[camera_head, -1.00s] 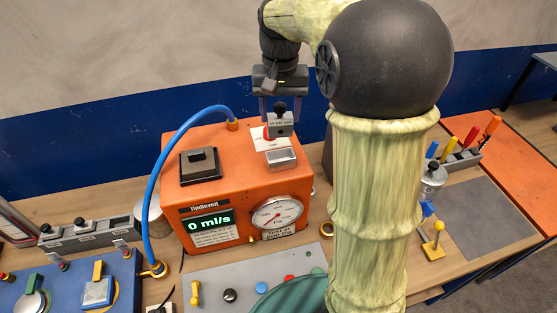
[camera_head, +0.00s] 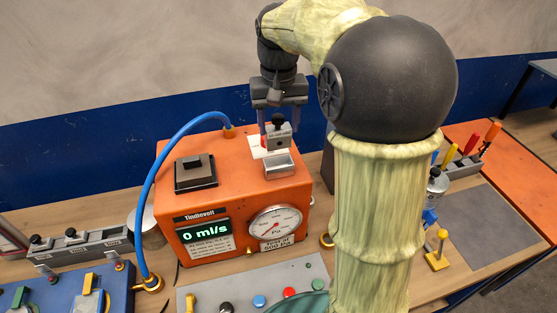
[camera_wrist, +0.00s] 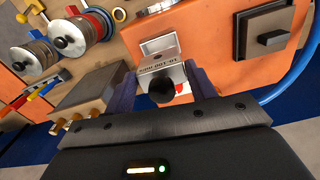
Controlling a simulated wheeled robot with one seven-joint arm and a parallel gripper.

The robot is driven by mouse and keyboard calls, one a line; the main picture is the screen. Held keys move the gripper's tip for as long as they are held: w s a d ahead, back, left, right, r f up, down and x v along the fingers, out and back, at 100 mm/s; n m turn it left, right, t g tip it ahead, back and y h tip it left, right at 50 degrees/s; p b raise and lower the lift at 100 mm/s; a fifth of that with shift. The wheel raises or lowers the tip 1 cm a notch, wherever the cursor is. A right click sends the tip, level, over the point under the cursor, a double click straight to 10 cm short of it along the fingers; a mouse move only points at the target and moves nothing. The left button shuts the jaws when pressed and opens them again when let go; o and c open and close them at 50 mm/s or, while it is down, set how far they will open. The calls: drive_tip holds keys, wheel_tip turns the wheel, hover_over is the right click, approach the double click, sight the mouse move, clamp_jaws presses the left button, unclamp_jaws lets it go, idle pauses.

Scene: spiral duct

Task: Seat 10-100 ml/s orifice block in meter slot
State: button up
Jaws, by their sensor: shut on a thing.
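My gripper (camera_head: 278,112) is shut on a small grey orifice block (camera_head: 279,137) with a black knob on top. The block is over the orange meter (camera_head: 225,230), just behind the open-topped metal slot (camera_head: 279,166) on its top face. In the wrist view the block (camera_wrist: 163,74) sits between my fingers (camera_wrist: 160,88), its printed label only partly readable. The slot (camera_wrist: 160,45) shows empty just beyond the block. I cannot tell whether the block touches the meter's top. The meter's display reads 0 ml/s.
A black square fitting (camera_head: 195,171) and a blue hose (camera_head: 155,190) are on the meter's left side. A grey rack (camera_head: 85,249) with black-knobbed blocks stands at the left. Screwdrivers in a holder (camera_head: 463,166) stand at the right, beyond my arm.

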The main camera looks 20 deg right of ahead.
sight(279, 148)
drive_tip(key=shift+f+p, duration=0.35)
drive_tip(key=shift+f, duration=2)
drive_tip(key=shift+f+p, duration=0.5)
drive_tip(key=shift+f, duration=1.4)
drive_tip(key=shift+f, duration=0.1)
drive_tip(key=o, duration=1.3)
drive_tip(key=shift+c, duration=0.2)
wheel_tip(279, 148, up, 12)
drive_tip(key=shift+r+b, duration=0.1)
drive_tip(key=shift+b, duration=0.85)
